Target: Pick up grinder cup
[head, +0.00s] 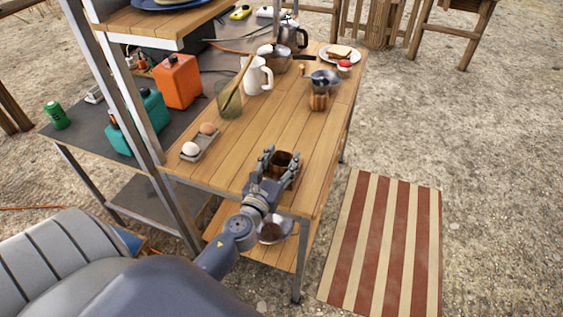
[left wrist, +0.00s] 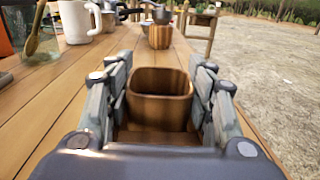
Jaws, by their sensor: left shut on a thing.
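A square brown wooden cup (head: 281,165), which I take as the grinder cup, is at the near end of the wooden table (head: 296,131). My left gripper (head: 280,163) is shut on it, with a finger on each side. In the left wrist view the cup (left wrist: 160,98) stands upright between the fingers, open side up. It looks empty, though its bottom is hidden. I cannot tell whether it touches the table. A wooden block-like body (head: 319,102) with a metal bowl-like top (head: 325,79) stands farther back. My right gripper is not in view.
An egg tray (head: 201,145), a glass with a wooden spoon (head: 229,104) and a white pitcher (head: 258,77) stand at left. A plate with bread (head: 341,53) is at the back. A metal shelf post (head: 128,84) rises at left. The table's right side is mostly clear.

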